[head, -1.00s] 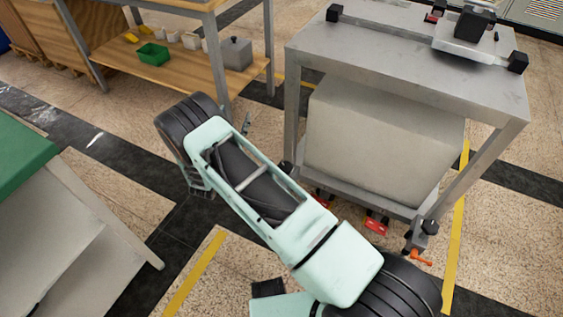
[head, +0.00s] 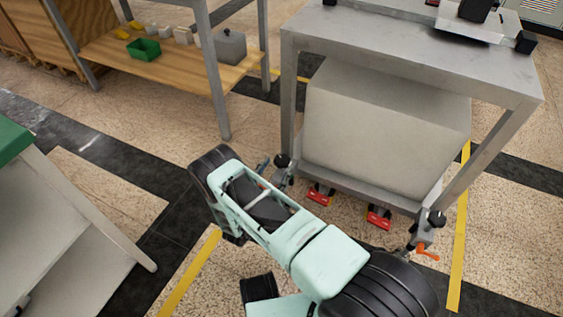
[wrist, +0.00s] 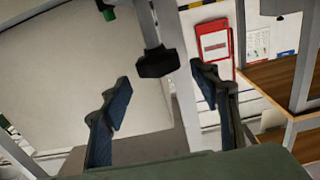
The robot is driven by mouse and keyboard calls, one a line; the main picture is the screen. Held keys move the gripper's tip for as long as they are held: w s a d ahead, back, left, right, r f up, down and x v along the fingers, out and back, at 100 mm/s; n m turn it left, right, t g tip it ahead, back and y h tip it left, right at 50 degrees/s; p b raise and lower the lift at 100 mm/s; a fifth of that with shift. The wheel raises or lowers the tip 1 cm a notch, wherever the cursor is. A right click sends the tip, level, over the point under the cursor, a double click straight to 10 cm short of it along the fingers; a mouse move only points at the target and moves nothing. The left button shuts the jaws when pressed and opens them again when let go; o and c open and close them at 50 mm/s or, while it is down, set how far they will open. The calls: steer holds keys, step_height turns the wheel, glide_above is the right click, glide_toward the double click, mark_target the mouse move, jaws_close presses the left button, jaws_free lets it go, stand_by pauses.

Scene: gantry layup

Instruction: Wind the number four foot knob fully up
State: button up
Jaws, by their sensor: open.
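A black foot knob (head: 282,160) stands at the near left leg of the grey metal stand. Another black knob (head: 437,218) is at the near right leg, above an orange lever (head: 428,252). I cannot read which is number four. In the wrist view, a black knob (wrist: 156,63) hangs in front of a grey leg, between and beyond the fingertips. My gripper (wrist: 162,92) is open and empty, its blue-padded fingers either side of the knob's line, not visibly touching it. In the head view, my arm hides most of the gripper; a bluish fingertip shows just left of the left knob.
The stand (head: 420,55) holds a large pale block (head: 385,130) on its low shelf. Red pieces (head: 320,195) lie under its front edge. A wooden-shelf bench (head: 185,66) is behind left, a green-topped table (head: 12,140) at far left. Floor between them is open.

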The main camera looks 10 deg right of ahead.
steer(key=shift+b+x, duration=0.35)
steer(key=shift+x, duration=1.8)
steer(key=shift+c, duration=0.4)
steer(key=c, duration=1.1)
